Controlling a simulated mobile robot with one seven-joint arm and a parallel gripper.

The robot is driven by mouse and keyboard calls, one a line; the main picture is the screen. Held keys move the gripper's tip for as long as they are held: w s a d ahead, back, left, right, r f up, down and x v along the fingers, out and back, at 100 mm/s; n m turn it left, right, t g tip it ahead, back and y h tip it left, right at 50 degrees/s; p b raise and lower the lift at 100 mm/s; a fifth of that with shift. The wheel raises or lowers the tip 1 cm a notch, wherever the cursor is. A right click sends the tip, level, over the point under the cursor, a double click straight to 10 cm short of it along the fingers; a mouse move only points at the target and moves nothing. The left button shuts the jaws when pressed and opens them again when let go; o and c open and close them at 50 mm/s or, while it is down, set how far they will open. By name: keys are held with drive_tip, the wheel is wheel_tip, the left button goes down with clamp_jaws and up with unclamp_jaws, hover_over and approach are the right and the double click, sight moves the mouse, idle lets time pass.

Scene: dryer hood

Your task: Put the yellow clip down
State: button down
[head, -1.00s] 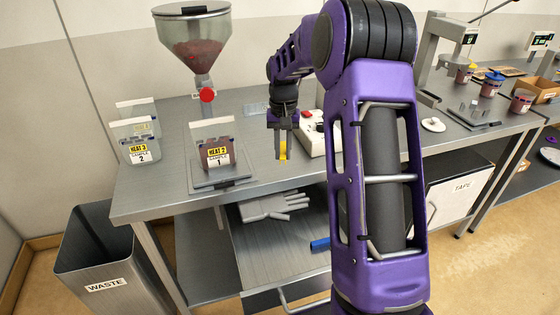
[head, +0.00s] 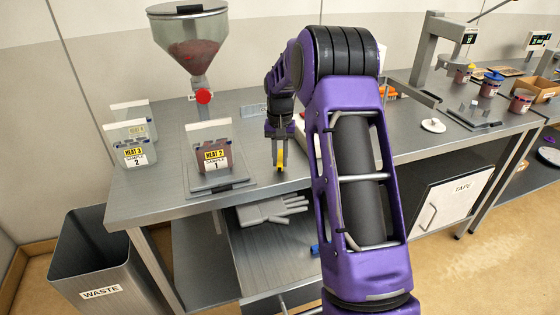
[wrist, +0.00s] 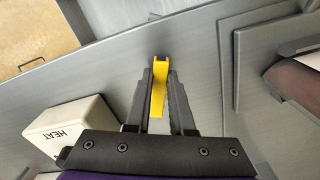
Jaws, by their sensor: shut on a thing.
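The yellow clip (head: 280,160) is a small narrow piece held between the fingers of my gripper (head: 278,158). It hangs just over the steel bench top (head: 370,160) near its front edge, to the right of the tray with a sample bag; I cannot tell whether it touches the bench. In the wrist view the clip (wrist: 159,88) lies lengthwise between the two dark fingers of my gripper (wrist: 160,90), its far end reaching past the fingertips. The gripper is shut on it.
A bag labelled HEAT 2 (head: 215,158) stands on a tray (head: 230,187) to the left. A white box marked HEAT (wrist: 70,132) sits close by my gripper. Below, an open drawer (head: 280,245) holds a grey glove (head: 270,210). A waste bin (head: 85,265) stands at left.

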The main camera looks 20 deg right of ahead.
sight(280, 161)
drive_tip(key=shift+f, duration=0.4)
drive_tip(key=shift+f, duration=0.2)
drive_tip(key=c, duration=0.8)
unclamp_jaws()
drive_tip(key=shift+r, duration=0.15)
wheel_tip(280, 161, up, 12)
drive_tip(key=shift+r+p, duration=0.1)
drive_tip(key=shift+p, duration=0.35)
